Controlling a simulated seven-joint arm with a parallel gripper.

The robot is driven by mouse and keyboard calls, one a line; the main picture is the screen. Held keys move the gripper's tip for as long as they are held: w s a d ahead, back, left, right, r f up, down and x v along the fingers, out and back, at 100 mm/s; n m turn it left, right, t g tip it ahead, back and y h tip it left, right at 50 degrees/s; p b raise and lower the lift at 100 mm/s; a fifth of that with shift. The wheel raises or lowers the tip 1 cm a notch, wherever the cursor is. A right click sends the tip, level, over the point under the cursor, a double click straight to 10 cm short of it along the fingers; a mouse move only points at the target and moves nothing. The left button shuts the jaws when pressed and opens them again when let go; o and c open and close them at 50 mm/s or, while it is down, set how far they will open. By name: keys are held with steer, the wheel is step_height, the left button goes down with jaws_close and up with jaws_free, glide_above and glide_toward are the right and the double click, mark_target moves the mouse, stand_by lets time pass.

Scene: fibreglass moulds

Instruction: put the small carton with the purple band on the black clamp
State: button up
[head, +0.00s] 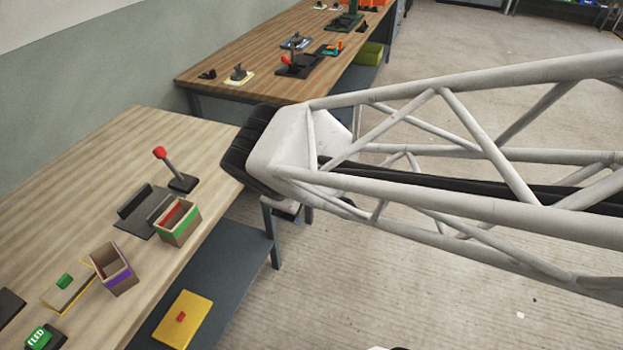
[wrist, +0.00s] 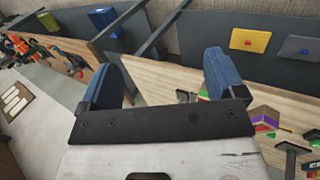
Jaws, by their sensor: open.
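The small open carton with the purple band (head: 112,272) stands upright on the near wooden table, by the front edge. It looks empty. A flat black fixture with a raised bar (head: 135,203) lies behind it, with a black base and red-knobbed lever (head: 182,182) just beyond; I cannot tell which is the black clamp. In the wrist view my gripper (wrist: 163,65) has its two blue fingers wide apart with nothing between them. Purple and green patches show beyond the right finger, too small to identify surely. My gripper is apart from the carton.
A similar carton with a green band (head: 178,223) stands at the black fixture's right edge, with something red inside. A yellow-edged board (head: 68,290) and a green-topped item (head: 40,338) lie nearer. A yellow box (head: 180,318) is on the lower shelf. The table's back left is clear.

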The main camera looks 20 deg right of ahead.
steer(key=s+d+r+m+g+y, duration=0.1)
steer(key=s+r+m+y, duration=0.3)
steer(key=m, duration=0.4)
steer(key=shift+s+d+m+g, duration=0.3)
steer(key=shift+s+d+m, duration=0.1)
steer(key=shift+s, duration=0.25)
steer(key=shift+o, duration=0.4)
steer(key=shift+w, duration=0.1)
